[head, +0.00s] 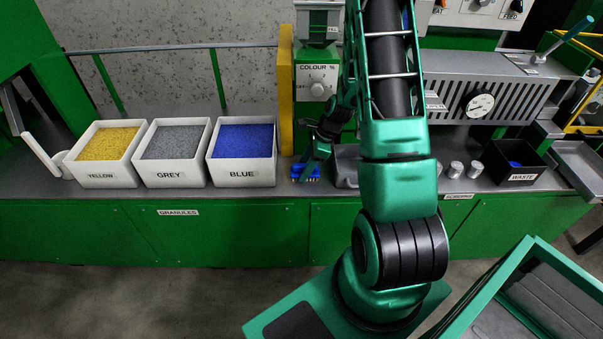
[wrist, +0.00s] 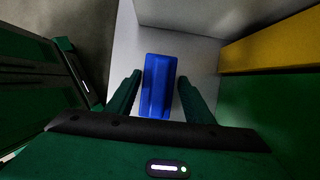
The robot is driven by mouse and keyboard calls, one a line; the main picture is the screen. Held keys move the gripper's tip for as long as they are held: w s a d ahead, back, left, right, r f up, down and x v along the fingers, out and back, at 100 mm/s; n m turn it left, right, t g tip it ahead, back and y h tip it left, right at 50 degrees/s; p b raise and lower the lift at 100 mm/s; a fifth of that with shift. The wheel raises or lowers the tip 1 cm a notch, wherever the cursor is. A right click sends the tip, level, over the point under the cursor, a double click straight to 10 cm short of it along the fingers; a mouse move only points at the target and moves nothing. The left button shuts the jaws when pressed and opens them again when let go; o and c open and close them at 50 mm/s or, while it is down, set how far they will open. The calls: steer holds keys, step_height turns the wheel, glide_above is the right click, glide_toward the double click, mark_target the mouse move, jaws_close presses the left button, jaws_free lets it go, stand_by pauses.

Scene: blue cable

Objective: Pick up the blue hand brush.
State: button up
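The blue hand brush (head: 312,174) lies on the grey counter, just right of the BLUE granule bin in the head view. In the wrist view the brush (wrist: 158,88) shows as a long blue block, pointing away from my gripper. My gripper (wrist: 159,76) is open, with one finger on each side of the brush. A narrow gap shows between each finger and the brush. In the head view my gripper (head: 309,160) is low over the brush and hides part of it. Whether the brush's underside touches the counter is hard to see.
White bins of yellow (head: 107,177), grey (head: 175,179) and blue granules (head: 242,173) stand left of the brush. A yellow post (head: 285,90) rises close behind it. A grey scoop-like item (head: 346,166), metal cylinders (head: 456,169) and the black WASTE bin (head: 521,178) stand to the right.

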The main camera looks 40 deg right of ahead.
mark_target(301, 164)
steer(key=c, duration=0.8)
steer(key=shift+r, duration=0.75)
step_height(301, 164, up, 3)
steer(key=shift+f, duration=0.2)
steer(key=s+a+r, duration=0.6)
steer(key=a+r, duration=0.1)
steer(key=a, duration=0.3)
